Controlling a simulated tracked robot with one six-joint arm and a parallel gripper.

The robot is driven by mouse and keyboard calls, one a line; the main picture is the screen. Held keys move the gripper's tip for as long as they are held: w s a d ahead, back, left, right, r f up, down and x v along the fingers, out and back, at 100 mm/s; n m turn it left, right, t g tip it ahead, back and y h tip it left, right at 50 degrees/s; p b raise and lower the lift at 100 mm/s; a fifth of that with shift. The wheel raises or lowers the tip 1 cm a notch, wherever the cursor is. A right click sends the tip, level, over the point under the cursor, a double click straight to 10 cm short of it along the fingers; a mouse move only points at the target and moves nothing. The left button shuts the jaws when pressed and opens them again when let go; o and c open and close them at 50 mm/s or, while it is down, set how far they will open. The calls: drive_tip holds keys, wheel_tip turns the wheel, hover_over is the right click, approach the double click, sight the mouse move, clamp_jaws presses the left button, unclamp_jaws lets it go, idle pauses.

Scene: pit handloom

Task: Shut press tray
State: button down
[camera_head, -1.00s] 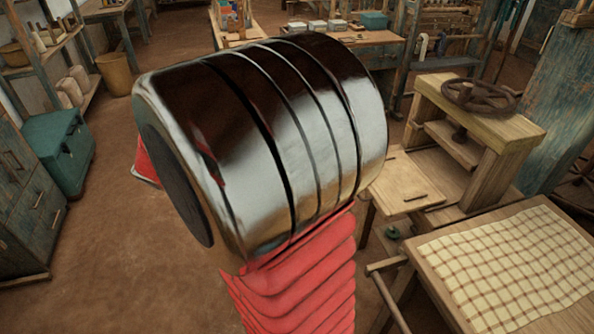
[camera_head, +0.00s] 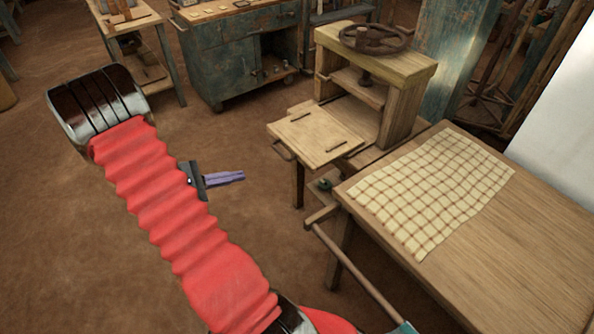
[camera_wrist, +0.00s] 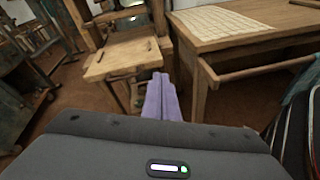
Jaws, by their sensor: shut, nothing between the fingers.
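The press tray (camera_head: 316,137) is a flat pale wooden board with dark strips and a handle at its near left edge. It sticks out from the front of the wooden screw press (camera_head: 388,70), which has a dark handwheel on top. In the wrist view the tray (camera_wrist: 125,62) lies ahead, left of the fingers. My gripper (camera_head: 240,177) has purple fingers that are shut together and empty. In the head view it is to the left of the tray and apart from it. The fingers also show in the wrist view (camera_wrist: 161,80), pointing toward the press.
A wooden table (camera_head: 510,235) with a checked cloth (camera_head: 432,190) stands right of the press. A wooden bar (camera_head: 350,270) runs along its near side. A blue-grey cabinet (camera_head: 235,55) stands behind. The brown floor left of the press is clear.

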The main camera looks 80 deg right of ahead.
sight(305, 165)
drive_tip(key=s+d+f+n+h, duration=0.1)
drive_tip(key=s+d+f+n, duration=0.1)
drive_tip(key=f, duration=0.4)
drive_tip(key=s+d+f+n+h, duration=0.2)
drive_tip(key=s+d+f, duration=0.1)
drive_tip(key=d+f, duration=0.2)
drive_tip(key=shift+s+d+f+n+g+h, duration=0.3)
drive_tip(key=shift+f+n+g, duration=0.1)
drive_tip(key=shift+f, duration=0.45)
drive_tip(key=x, duration=1.4)
drive_tip(key=shift+a, duration=0.1)
